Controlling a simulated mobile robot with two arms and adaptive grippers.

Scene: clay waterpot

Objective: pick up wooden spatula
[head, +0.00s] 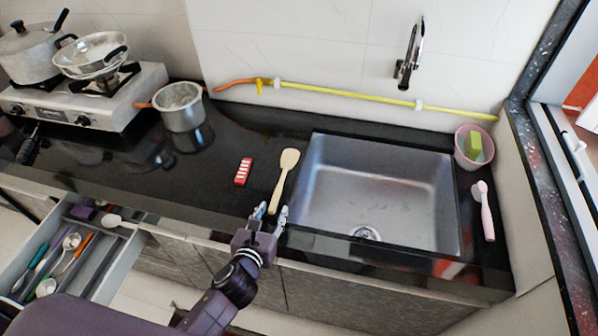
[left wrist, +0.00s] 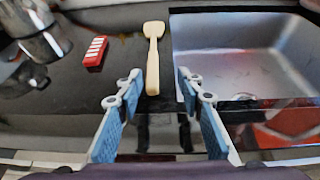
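The wooden spatula (head: 284,178) lies flat on the black counter just left of the sink, its handle pointing toward the front edge. In the left wrist view the spatula (left wrist: 153,58) stands near the middle of the picture, its handle end ahead of and between the two fingers. My left gripper (head: 270,211) is at the counter's front edge by the handle end. It also shows in the left wrist view (left wrist: 159,84), open with nothing between its pads. Whether the fingers reach alongside the handle tip is hard to tell. My right gripper is not in view.
A red and white box (head: 243,171) lies left of the spatula. The sink basin (head: 380,190) is close on the right. A metal pot (head: 180,107) and stove (head: 90,98) stand further left. An open drawer (head: 118,262) with utensils juts out at lower left.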

